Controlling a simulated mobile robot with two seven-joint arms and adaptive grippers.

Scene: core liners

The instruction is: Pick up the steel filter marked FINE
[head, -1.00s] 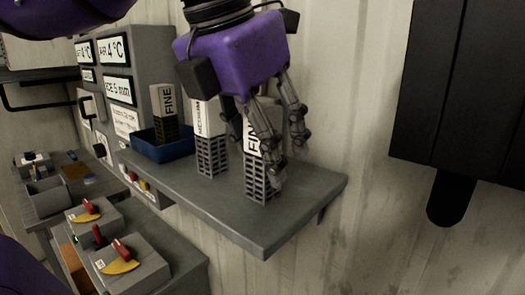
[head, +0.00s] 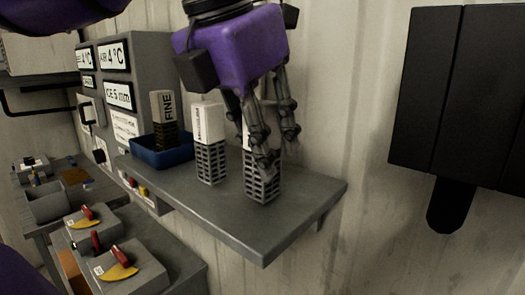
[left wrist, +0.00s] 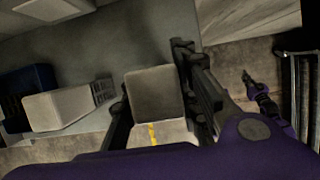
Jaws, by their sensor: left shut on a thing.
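My left gripper (head: 277,156) points down and is shut on a filter (head: 262,190) at the right of the grey shelf. This filter has a dark grille below and a pale upper part, its label now mostly behind the fingers. It stands upright and seems to rest on the shelf. In the left wrist view its square top (left wrist: 155,92) lies between the fingers. A second filter marked FINE (head: 163,110), with a duller grey-beige top, stands in the blue tray (head: 172,158). A small purple and dark part, perhaps my right gripper (left wrist: 256,88), shows in the left wrist view.
A white-topped filter, its label seemingly MEDIUM (head: 209,145), stands close left of the held one. The grey shelf (head: 270,225) is clear in front and ends at right. A panel with readouts (head: 118,75) stands behind the tray. Switch boxes (head: 130,270) are lower left.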

